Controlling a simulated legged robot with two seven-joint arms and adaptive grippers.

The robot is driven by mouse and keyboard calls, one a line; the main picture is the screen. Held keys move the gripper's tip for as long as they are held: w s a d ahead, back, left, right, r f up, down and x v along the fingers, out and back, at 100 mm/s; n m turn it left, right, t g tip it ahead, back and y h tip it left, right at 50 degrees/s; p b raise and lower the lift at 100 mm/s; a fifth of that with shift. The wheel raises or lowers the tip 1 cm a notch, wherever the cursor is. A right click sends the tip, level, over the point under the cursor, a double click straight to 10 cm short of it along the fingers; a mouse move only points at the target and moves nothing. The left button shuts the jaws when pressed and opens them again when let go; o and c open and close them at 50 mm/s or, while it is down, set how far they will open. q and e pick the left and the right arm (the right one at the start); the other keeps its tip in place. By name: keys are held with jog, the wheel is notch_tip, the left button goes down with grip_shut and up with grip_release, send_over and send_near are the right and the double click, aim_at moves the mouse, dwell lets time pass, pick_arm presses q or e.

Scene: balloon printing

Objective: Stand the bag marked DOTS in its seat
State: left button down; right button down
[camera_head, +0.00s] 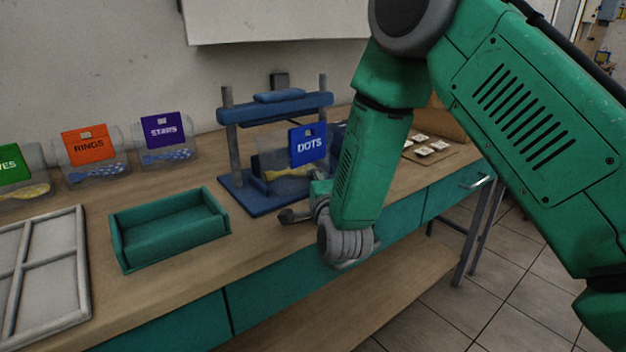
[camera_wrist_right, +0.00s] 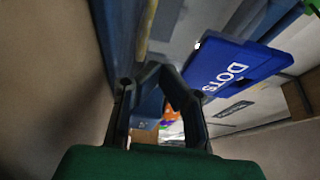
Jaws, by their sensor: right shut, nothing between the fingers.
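The bag marked DOTS (camera_head: 307,145) is a clear pouch with a blue header card and yellow contents. In the head view it stands roughly upright at the blue press frame (camera_head: 275,108), above its base; how its bottom edge rests is hard to tell. In the right wrist view its card (camera_wrist_right: 232,68) shows beyond the fingers, to the right. My right gripper (camera_head: 287,215) is shut and empty, low at the front of the press base; its fingers also show in the right wrist view (camera_wrist_right: 160,78). It appears apart from the bag. My left gripper is not in view.
Bags marked RINGS (camera_head: 88,147) and STARS (camera_head: 164,130) and a green-carded one (camera_head: 15,165) stand along the wall. A teal tray (camera_head: 170,228) and a grey divided frame (camera_head: 40,270) lie on the bench. Small cards (camera_head: 430,149) lie right of my arm.

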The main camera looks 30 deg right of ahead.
jog(key=shift+w+d, duration=0.1)
jog(key=shift+w+a+f, duration=0.15)
jog(key=shift+w+a, duration=0.05)
jog(key=shift+w, duration=0.55)
jog(key=shift+a, duration=0.1)
jog(key=shift+w+a, duration=0.1)
